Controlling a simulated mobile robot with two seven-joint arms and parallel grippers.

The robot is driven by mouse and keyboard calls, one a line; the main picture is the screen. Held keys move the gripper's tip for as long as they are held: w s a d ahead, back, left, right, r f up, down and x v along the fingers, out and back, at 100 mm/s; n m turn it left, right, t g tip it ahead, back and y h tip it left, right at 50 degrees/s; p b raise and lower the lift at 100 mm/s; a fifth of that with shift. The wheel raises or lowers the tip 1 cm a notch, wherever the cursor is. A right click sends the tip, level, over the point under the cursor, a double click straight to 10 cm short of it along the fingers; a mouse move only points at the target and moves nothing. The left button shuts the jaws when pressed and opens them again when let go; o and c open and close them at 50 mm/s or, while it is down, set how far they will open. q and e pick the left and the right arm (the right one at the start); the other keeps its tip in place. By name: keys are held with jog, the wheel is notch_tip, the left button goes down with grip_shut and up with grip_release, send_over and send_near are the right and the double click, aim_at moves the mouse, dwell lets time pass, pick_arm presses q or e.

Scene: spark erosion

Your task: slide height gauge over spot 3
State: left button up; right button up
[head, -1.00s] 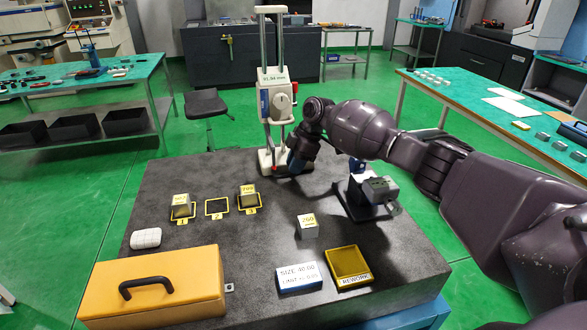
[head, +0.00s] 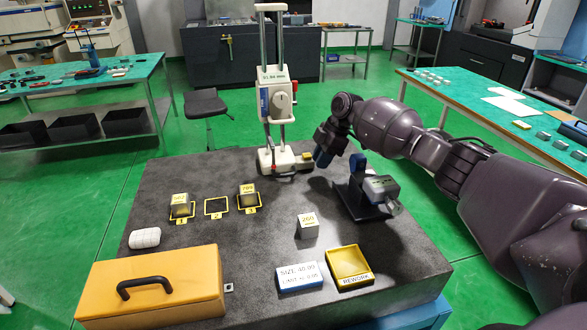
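The height gauge (head: 277,95) stands upright at the back of the dark granite plate (head: 270,215), its white base (head: 272,160) on the plate behind the yellow-framed spots. Spot 3 (head: 249,210) is the right one of the row and has a metal block (head: 247,195) on it. The gauge stands behind and to the right of spot 3. My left gripper is not in view.
Spot 1 (head: 182,218) holds a block; spot 2 (head: 216,207) is empty.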

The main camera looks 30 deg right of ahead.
jog(key=shift+s+d, duration=0.1)
jog(key=shift+d, duration=0.25)
jog(key=shift+d+r, duration=0.2)
jog(key=shift+r, duration=0.25)
jog(key=v, duration=0.9)
jog(key=shift+r, duration=0.4)
jog(key=shift+s+d, duration=0.1)
